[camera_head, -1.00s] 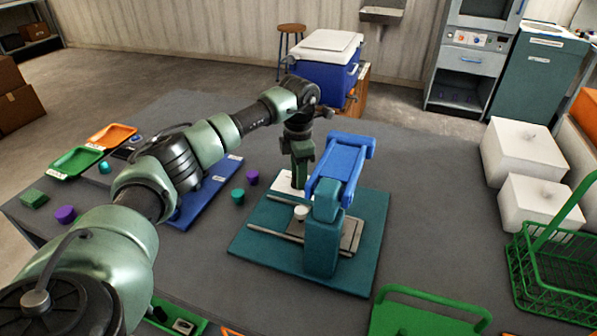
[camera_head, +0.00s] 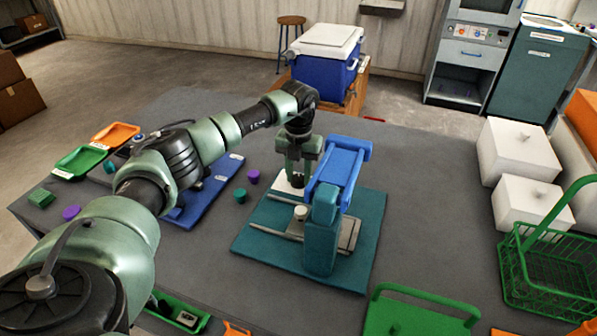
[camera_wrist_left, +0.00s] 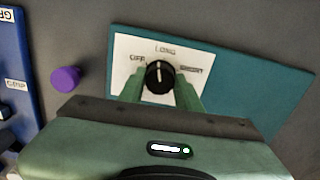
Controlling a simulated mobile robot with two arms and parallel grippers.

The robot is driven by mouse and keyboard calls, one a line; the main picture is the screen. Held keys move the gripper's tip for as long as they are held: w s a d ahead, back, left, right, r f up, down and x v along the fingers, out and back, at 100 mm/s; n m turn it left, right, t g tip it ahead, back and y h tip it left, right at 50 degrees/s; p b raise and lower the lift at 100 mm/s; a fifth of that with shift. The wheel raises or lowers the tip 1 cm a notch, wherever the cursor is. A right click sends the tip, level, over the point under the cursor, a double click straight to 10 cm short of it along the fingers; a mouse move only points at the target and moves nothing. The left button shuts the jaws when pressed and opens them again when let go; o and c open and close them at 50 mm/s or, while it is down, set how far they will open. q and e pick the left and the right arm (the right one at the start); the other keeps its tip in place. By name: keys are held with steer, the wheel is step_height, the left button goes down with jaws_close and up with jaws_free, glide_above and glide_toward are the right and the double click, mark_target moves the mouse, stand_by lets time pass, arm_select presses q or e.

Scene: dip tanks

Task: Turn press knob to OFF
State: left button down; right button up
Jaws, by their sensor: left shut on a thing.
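The press (camera_head: 322,235) stands on a teal base plate (camera_head: 262,247), with a blue upper arm (camera_head: 345,165). Its white dial panel (camera_head: 282,184) is at the plate's far left corner. In the left wrist view the panel (camera_wrist_left: 125,50) reads OFF at left, LONG at top and a label at right, probably SHORT. The black round knob (camera_wrist_left: 160,76) has a white pointer line that points up, about at LONG. My left gripper (camera_head: 298,184) reaches down onto the panel, and its green fingers are shut on the knob's two sides. In the head view the knob is hidden. My right gripper is out of view.
The press's blue arm is close to the right of my left gripper. A purple piece (camera_head: 253,176) and a teal piece (camera_head: 240,195) stand left of the base plate. A blue board (camera_head: 205,192) lies farther left. A green basket (camera_head: 555,255) and white boxes (camera_head: 515,155) are at right.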

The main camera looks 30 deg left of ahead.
mark_target(299, 177)
arm_select(q)
steer(key=n, duration=0.2)
steer(key=n+p, duration=0.1)
steer(key=n, duration=0.1)
steer(key=shift+w+r+n+p, duration=0.1)
steer(key=shift+r+n+p, duration=0.1)
steer(key=shift+n+p, duration=0.1)
steer(key=shift+a+n+p, duration=0.1)
steer(key=shift+n+p, duration=0.55)
steer(key=shift+n, duration=1.25)
steer(key=c, duration=1)
jaws_free()
steer(key=shift+o, duration=0.2)
steer(key=shift+f, duration=0.1)
step_height(299, 177, up, 8)
steer(key=shift+f+b, duration=0.1)
steer(key=shift+b, duration=0.65)
